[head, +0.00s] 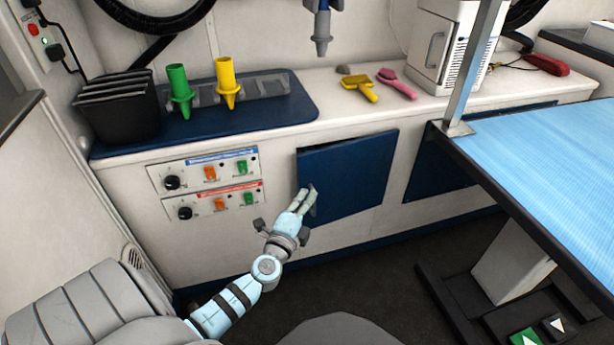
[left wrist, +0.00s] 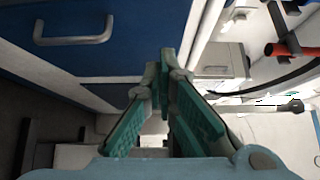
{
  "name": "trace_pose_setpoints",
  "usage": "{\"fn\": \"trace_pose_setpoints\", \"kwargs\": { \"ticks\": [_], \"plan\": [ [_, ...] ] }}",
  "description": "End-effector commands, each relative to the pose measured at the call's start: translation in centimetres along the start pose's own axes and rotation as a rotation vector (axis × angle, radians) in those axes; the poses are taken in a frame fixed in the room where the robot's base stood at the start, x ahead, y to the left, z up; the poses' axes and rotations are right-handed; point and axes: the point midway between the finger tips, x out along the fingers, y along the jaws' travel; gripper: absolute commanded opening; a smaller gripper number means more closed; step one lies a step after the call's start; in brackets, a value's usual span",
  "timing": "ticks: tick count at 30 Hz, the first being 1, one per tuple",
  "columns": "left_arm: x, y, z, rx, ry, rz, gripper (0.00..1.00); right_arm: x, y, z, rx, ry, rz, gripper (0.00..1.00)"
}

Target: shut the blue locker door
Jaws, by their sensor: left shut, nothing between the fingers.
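The blue locker door (head: 352,168) is a dark blue panel in the white cabinet front below the counter. It looks near its frame, but I cannot tell from these views how wide any gap is. My left gripper (head: 308,197) is shut and empty at the door's left side, in front of its lower left part. In the left wrist view its green-padded fingers (left wrist: 168,78) come together close to a blue panel (left wrist: 135,30) with a grey bar handle (left wrist: 75,38). I cannot tell whether the fingertips touch the door. My right gripper is in neither view.
A control panel (head: 207,185) with knobs and switches is left of the door. A blue-topped grooming table (head: 550,140) stands at the right. The counter (head: 330,100) above holds a black bin (head: 118,108), green and yellow nozzles and brushes. Dark floor lies in front.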

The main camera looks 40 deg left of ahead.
Motion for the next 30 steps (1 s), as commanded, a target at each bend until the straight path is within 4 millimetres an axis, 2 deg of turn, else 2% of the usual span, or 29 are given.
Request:
{"fn": "trace_pose_setpoints", "kwargs": {
  "ticks": [7,12,20,28,30],
  "plan": [
    [5.4,0.1,0.0,-0.002,-0.001,0.000,0.00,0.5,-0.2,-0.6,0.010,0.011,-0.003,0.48],
    [7.3,0.3,2.0,0.000,-0.001,0.002,0.00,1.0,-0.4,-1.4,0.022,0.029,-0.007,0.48],
    [8.1,0.2,2.9,-0.002,-0.002,0.003,0.00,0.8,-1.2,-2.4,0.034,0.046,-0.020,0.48],
    [8.3,0.3,3.2,-0.001,-0.002,0.002,0.00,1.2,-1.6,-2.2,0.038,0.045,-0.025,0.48],
    [8.9,0.5,3.9,0.001,-0.001,0.001,0.00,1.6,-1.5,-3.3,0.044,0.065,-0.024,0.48]
  ]
}}
